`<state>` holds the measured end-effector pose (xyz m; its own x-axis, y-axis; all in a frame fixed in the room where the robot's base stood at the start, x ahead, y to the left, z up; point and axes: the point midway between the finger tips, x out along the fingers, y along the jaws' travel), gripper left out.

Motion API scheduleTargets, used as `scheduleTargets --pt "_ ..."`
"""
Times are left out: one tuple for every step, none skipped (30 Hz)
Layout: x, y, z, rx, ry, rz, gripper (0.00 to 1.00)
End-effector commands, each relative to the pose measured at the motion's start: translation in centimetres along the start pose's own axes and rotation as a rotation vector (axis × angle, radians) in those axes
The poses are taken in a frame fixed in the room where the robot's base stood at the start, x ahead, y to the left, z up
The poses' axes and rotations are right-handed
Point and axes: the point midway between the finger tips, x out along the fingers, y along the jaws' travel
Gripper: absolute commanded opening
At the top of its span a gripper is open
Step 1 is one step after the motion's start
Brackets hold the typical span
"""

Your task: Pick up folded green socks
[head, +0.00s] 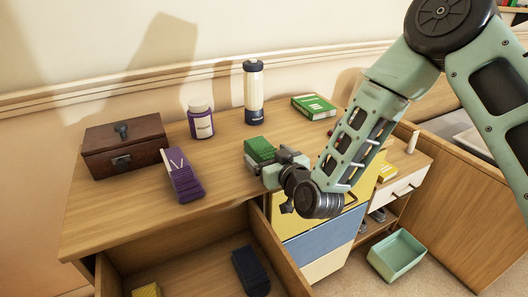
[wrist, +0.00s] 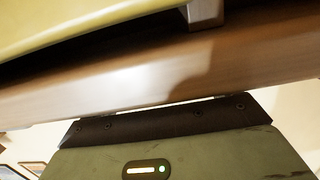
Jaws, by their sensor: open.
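The folded green socks (head: 259,147) lie on the desk top near its right front edge, in the middle of the head view. My gripper (head: 277,170) is at the desk's front edge, just right of and in front of the socks. Its jaws are open, though the fingers are small and partly hidden in the head view. Whether they touch the socks I cannot tell. The socks do not show in the wrist view, which shows a wooden edge (wrist: 150,90), a yellow panel (wrist: 80,25) and my green gripper body.
An open drawer (head: 200,258) below holds dark blue and yellow folded items. A green bin (head: 397,254) sits on the floor.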

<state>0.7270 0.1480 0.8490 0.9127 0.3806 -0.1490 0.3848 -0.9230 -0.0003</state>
Motion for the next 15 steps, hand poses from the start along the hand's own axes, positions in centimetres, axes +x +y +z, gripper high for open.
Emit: scheduleTargets --pt "0.49 -0.02 0.02 0.001 0.0 0.0 0.87" --pt "0.7 -0.03 0.03 0.0 -0.001 -0.001 0.87" --pt "0.89 -0.03 0.02 0.0 -0.001 -0.001 0.87" --pt "0.97 -0.03 0.02 0.0 0.0 -0.001 0.87" --pt "1.0 -0.04 0.03 -0.001 0.0 -0.001 0.87" --pt "1.01 -0.04 0.03 -0.001 0.0 -0.001 0.87" --pt "1.0 -0.05 0.04 -0.001 0.0 -0.001 0.87" --pt "0.99 -0.05 0.04 -0.001 -0.001 -0.001 0.87" --pt "0.98 -0.05 0.04 -0.001 -0.001 -0.001 0.87" --pt "0.98 -0.05 0.04 -0.001 0.0 -0.001 0.87" --pt "0.98 -0.05 0.04 -0.001 0.0 -0.001 0.79" --pt "0.97 -0.05 0.04 -0.001 0.0 -0.001 0.68" --pt "0.97 -0.05 0.04 -0.001 0.0 -0.001 0.59" --pt "0.97 -0.05 0.04 -0.001 0.0 -0.001 0.51" --pt "0.96 -0.05 0.04 0.0 -0.001 -0.001 0.4"
